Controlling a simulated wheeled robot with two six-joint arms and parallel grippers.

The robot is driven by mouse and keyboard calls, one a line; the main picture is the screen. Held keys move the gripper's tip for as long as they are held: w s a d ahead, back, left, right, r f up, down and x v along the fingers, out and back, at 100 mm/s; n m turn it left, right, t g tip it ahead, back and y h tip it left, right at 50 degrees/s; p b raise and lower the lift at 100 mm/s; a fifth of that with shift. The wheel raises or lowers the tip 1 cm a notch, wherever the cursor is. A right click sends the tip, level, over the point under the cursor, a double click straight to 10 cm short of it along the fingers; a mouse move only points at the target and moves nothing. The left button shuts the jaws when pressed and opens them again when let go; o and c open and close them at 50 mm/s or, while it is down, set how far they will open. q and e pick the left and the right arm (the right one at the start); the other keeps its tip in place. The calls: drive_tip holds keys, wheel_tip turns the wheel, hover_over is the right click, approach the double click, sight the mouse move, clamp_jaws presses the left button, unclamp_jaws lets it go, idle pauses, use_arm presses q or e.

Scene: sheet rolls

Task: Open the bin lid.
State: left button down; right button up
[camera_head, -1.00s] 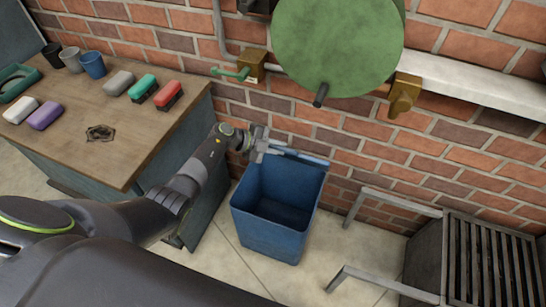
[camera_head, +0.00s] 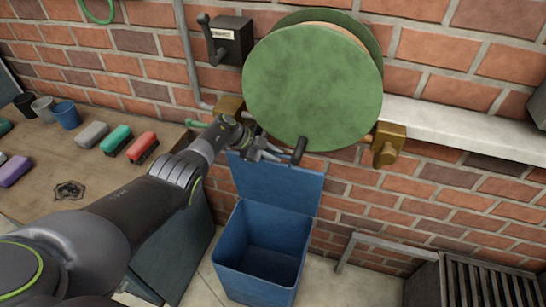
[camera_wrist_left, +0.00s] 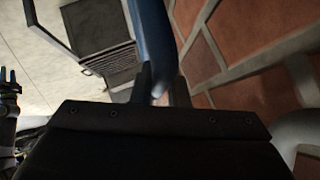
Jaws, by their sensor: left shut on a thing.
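The blue bin (camera_head: 236,247) stands on the floor beside the workbench, its top open and its inside bare. Its blue lid (camera_head: 270,190) stands up at the bin's back edge, in front of the brick wall. My left gripper (camera_head: 275,155) is at the lid's top edge, shut on it, just below the green reel. In the left wrist view the lid (camera_wrist_left: 152,35) runs edge-on between the fingers of my left gripper (camera_wrist_left: 160,92). A dark part at that view's left edge may be my right gripper (camera_wrist_left: 8,92), too cropped to read.
The green reel (camera_head: 310,90) hangs on the wall, its dark handle (camera_head: 300,151) close to my left gripper. A workbench (camera_head: 40,155) with cups and brushes is on the left. A slatted metal rack (camera_head: 480,280) stands at the lower right.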

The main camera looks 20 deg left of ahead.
use_arm(q)
drive_tip(key=shift+w, duration=0.15)
idle(0.3)
drive_tip(key=c, duration=1.4)
unclamp_jaws()
